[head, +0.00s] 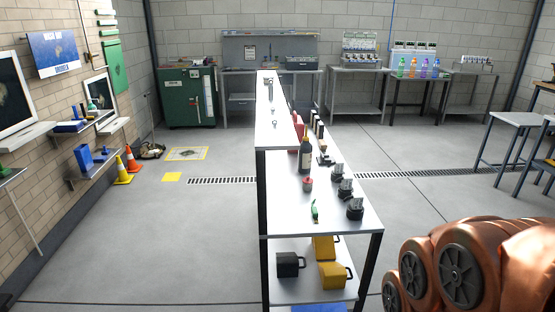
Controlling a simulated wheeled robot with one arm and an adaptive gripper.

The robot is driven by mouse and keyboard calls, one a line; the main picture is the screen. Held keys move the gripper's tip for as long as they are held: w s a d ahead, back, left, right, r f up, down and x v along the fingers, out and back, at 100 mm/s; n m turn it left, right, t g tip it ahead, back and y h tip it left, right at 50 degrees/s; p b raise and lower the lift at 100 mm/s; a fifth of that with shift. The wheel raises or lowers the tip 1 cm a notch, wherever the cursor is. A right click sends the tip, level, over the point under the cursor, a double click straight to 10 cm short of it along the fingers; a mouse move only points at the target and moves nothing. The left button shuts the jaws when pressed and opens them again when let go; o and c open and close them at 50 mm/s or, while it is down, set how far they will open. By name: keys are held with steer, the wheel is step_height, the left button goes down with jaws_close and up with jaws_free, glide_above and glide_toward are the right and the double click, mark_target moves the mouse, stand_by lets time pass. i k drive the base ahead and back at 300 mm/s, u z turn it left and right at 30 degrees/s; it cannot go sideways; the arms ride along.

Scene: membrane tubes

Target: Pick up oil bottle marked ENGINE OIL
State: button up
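A dark bottle (306,157) with a light label stands upright on the top of the long bench (334,219), near its middle. Its label is too small to read, so I cannot tell whether it says ENGINE OIL. A red container (298,124) stands just behind it. Several dark, slim upright items stand farther back along the right side of the bench top. My gripper is not in view.
Several black fittings (355,208), a small red item (308,184) and a green-handled tool (315,211) lie nearer on the bench top. The floor left of the bench is mostly clear; cones (122,170) stand by the wall.

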mark_target(304, 165)
steer(key=z, duration=1.65)
steer(key=i, duration=2.6)
steer(key=u, duration=3.6)
